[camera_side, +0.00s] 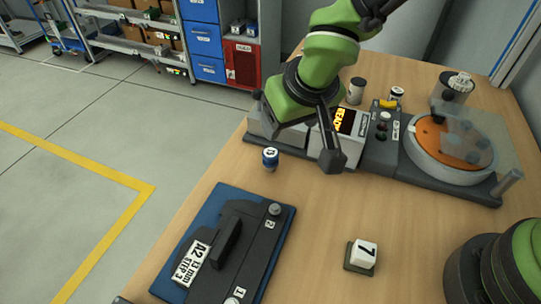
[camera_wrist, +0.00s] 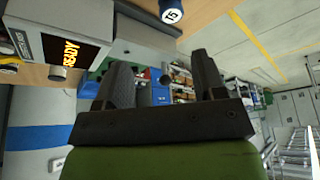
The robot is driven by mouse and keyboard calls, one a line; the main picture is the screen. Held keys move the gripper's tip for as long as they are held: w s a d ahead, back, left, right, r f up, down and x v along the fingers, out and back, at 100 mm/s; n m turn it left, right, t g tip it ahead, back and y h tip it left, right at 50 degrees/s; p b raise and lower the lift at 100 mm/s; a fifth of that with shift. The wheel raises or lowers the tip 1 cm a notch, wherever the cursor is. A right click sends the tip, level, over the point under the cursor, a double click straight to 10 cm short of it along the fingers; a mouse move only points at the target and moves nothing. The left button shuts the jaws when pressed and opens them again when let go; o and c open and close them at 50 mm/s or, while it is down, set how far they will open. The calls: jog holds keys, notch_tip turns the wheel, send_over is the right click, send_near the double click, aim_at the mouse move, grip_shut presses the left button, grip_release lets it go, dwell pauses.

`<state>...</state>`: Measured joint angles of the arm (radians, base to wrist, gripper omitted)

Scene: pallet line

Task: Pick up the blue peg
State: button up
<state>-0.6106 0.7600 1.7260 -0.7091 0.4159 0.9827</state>
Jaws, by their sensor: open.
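The blue peg (camera_side: 270,158) stands upright on the wooden table behind the dark fixture plate. It has a white numbered top. In the wrist view the blue peg (camera_wrist: 171,12) shows at the top edge, partly cut off. My gripper (camera_side: 331,150) is to the right of the peg in the side view, apart from it and above the table. In the wrist view my gripper (camera_wrist: 160,72) has its two black fingers spread, with nothing between them.
A dark fixture on a blue base (camera_side: 200,210) lies in front of the peg. A grey machine with a READY display (camera_side: 345,121) and a round orange turntable (camera_side: 430,132) stands behind my gripper. A white block numbered 7 (camera_side: 364,254) sits at the front right. The table between is clear.

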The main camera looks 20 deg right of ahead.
aim_at(270, 153)
jog(key=shift+n, duration=0.3)
jog(key=f, duration=0.2)
jog(key=a+f, duration=0.1)
jog(key=f, duration=0.1)
jog(key=w+f, duration=0.1)
jog(key=f, duration=0.1)
jog(key=shift+a, duration=0.35)
jog(key=shift+w+x, duration=0.2)
jog(key=shift+x, duration=3)
jog(key=shift+a+r, duration=0.1)
jog(key=shift+r, duration=0.05)
jog(key=c, duration=1)
